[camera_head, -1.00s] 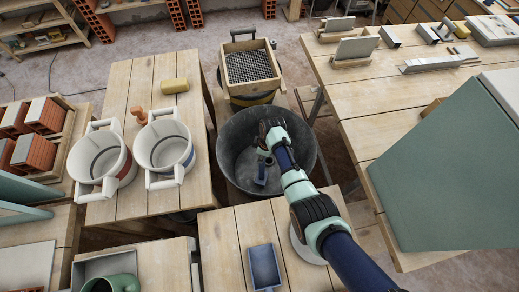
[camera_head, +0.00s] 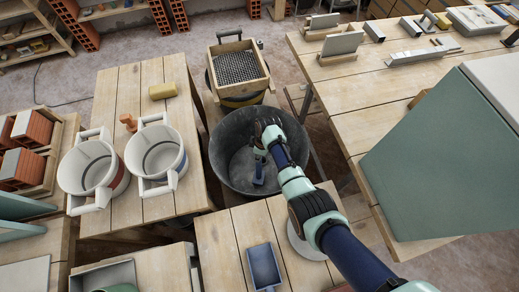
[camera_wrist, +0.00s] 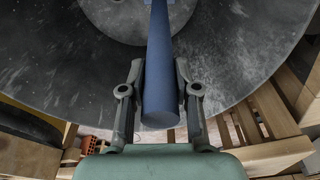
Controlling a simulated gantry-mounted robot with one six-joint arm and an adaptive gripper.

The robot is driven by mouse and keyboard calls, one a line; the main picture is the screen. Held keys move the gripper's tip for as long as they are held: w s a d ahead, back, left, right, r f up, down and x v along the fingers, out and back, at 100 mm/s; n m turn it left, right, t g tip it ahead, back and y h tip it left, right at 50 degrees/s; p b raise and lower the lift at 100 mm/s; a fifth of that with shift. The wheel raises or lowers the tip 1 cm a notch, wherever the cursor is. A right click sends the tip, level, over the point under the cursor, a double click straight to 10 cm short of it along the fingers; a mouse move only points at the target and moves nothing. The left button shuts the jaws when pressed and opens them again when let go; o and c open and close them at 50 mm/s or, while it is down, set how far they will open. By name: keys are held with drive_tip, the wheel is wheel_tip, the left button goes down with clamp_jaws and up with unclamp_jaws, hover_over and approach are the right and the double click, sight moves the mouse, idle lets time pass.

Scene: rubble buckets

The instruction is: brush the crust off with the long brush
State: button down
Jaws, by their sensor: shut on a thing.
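My gripper (camera_head: 261,149) is inside the large dark round tub (camera_head: 223,161) and is shut on a long blue brush (camera_head: 258,176). In the wrist view the brush's round blue handle (camera_wrist: 160,75) runs between the two fingers. In the head view the brush points down toward the tub's floor. Its bristles cannot be made out, and I cannot tell whether it touches the tub. Pale streaks and specks (camera_wrist: 240,50) mark the grey inner surface of the tub in the wrist view. My arm covers part of the tub's right side.
Two white two-handled buckets (camera_head: 125,180) (camera_head: 180,174) stand on the left bench. A wooden sieve (camera_head: 262,84) sits behind the tub. A blue scoop (camera_head: 263,265) lies on the front bench. A big green board (camera_head: 440,165) stands at right.

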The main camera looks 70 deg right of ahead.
drive_tip(key=shift+w+d+b, duration=0.35)
drive_tip(key=shift+d+b, duration=0.05)
drive_tip(key=shift+d, duration=0.15)
drive_tip(key=w+d+b, duration=0.1)
drive_tip(key=d+b, duration=0.1)
drive_tip(key=b, duration=0.1)
drive_tip(key=w+d+b, duration=0.1)
drive_tip(key=b, duration=0.2)
drive_tip(key=shift+w+d, duration=0.2)
drive_tip(key=shift+d, duration=0.2)
